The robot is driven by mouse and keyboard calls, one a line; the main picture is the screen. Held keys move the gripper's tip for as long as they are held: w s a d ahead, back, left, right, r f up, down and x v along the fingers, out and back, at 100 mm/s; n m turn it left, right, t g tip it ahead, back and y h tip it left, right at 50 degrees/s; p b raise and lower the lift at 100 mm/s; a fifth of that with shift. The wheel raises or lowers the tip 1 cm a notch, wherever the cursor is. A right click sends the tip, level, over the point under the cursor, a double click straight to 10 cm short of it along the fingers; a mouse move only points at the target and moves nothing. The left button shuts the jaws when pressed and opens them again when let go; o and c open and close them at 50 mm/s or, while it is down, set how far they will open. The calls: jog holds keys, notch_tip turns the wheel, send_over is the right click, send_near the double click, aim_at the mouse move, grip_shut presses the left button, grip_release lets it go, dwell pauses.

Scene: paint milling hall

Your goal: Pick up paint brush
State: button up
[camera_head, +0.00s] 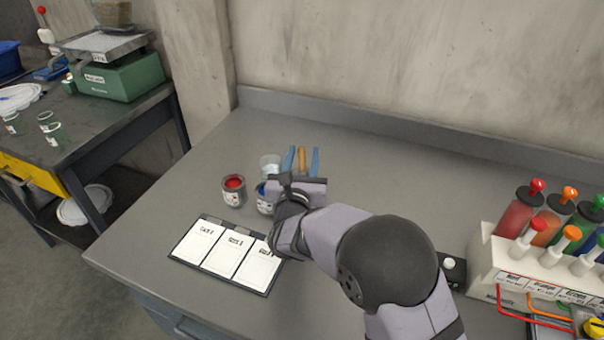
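My gripper (302,160) is over the back middle of the grey workbench, with its two blue fingers apart. A slim orange-brown piece (302,157), which looks like the paint brush's handle, shows between the fingers. A narrow gap seems to show on each side of it. The gripper body and arm hide the rest of it, so I cannot tell whether it lies on the bench.
A three-card board (228,254) lies in front. A white rack (510,262) with coloured bottles stands right. The bench behind is clear.

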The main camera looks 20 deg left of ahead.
aim_at(303, 151)
jog(key=shift+f+p+x, duration=0.1)
jog(key=shift+p+x, duration=0.25)
jog(key=shift+x, duration=0.75)
jog(key=shift+f+p+x, duration=0.15)
jog(key=shift+p+x, duration=0.15)
jog(key=shift+x, duration=0.8)
jog(key=shift+s+a, duration=0.1)
jog(key=shift+a, duration=0.1)
jog(key=shift+r, duration=0.1)
grip_shut()
